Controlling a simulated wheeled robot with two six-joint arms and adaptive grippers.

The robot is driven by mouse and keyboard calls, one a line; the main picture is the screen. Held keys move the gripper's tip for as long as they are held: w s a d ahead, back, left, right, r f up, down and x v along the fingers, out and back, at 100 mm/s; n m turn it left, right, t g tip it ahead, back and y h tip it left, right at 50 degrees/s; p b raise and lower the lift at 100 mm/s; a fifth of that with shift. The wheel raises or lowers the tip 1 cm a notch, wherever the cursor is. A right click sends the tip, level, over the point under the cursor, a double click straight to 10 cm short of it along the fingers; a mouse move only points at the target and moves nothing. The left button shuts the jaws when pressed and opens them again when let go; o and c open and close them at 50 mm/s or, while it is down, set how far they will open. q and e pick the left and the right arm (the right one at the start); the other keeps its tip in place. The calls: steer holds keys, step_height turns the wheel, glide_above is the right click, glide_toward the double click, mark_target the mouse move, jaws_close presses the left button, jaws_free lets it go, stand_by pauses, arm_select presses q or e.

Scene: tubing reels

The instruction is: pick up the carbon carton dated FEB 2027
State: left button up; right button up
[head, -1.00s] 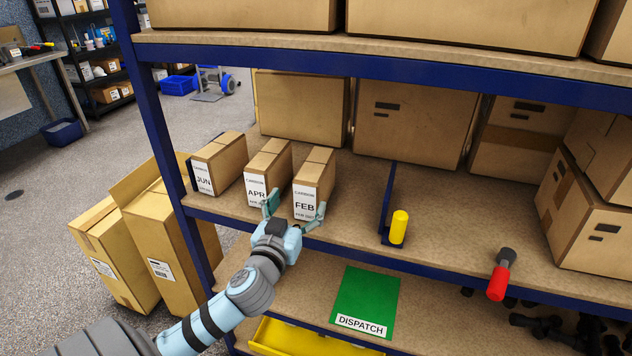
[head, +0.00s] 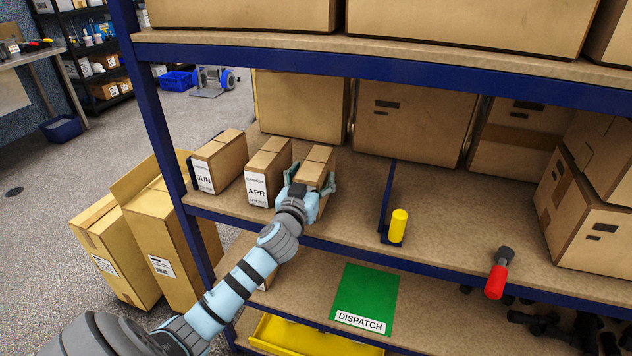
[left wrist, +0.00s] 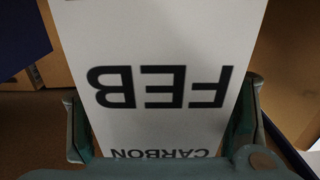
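The FEB carbon carton (head: 316,165) stands upright on the middle shelf, the rightmost of three small brown cartons. Its white label (left wrist: 160,45) fills the left wrist view upside down, reading FEB and CARBON; no year is legible there. My left gripper (head: 308,188) is at its front face, hiding the label in the head view. Its fingers (left wrist: 160,125) are spread, one along each side of the carton, and do not look closed on it. The APR carton (head: 267,172) and JUN carton (head: 218,160) stand to the left. My right gripper is out of view.
A blue divider (head: 388,200) and a yellow cylinder (head: 398,226) stand right of the cartons. A green DISPATCH mat (head: 366,295) lies bare on the lower shelf. A red-handled object (head: 496,280) is at the shelf's front edge. Large boxes (head: 412,118) stand behind.

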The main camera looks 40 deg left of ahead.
arm_select(q)
steer(key=c, duration=0.5)
steer(key=shift+r, duration=0.1)
